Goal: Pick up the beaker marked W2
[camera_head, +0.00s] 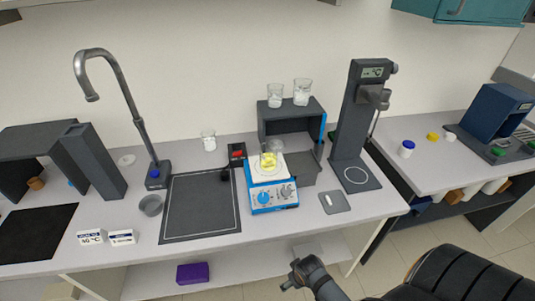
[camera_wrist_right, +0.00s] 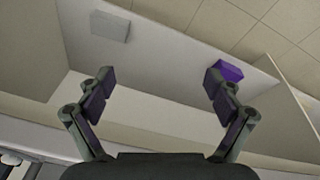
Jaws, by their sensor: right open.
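Several clear glass beakers show in the head view, and no W2 mark can be read on any of them. Two beakers, one on the left (camera_head: 275,97) and one on the right (camera_head: 302,94), stand on top of a dark open-fronted box. A beaker with yellow liquid (camera_head: 268,161) stands on the blue and white hotplate (camera_head: 271,197). My right gripper (camera_head: 297,274) is in front of the counter, low and apart from all beakers. In the right wrist view it (camera_wrist_right: 158,80) is open and empty. My left gripper is out of view.
A dark box (camera_head: 312,112) stands behind the hotplate. A tall dark stand (camera_head: 352,120) is to its right. A curved tap (camera_head: 120,85) and a dark mat (camera_head: 200,208) are to its left. A purple box (camera_head: 193,273) lies low under the counter.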

